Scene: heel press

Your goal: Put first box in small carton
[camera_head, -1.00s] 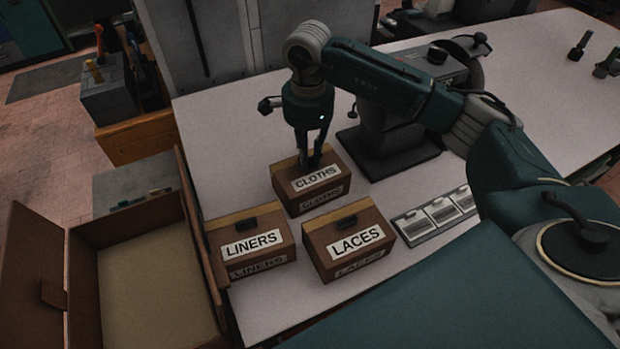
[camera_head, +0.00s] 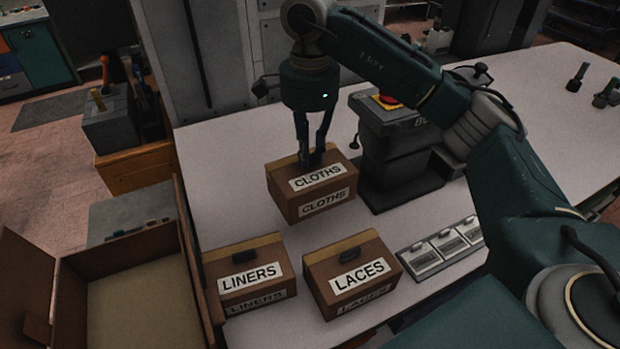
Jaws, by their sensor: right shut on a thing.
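My right gripper (camera_head: 316,160) is shut on the top handle of the brown box labelled CLOTHS (camera_head: 288,194), which appears raised above the white table. The box labelled LINERS (camera_head: 225,263) stands on the table at the lower left. The box labelled LACES (camera_head: 318,272) stands to its right. Both have dark handles on top. An open brown carton (camera_head: 190,262) with a pale inside is at the lower left, beside the table's edge; its inside looks empty where I can see it. My left gripper is not in view.
A dark machine with a red button on yellow (camera_head: 388,100) stands right of the held box. A grey tray with white panels (camera_head: 440,250) lies right of LACES. A grey cabinet stands behind.

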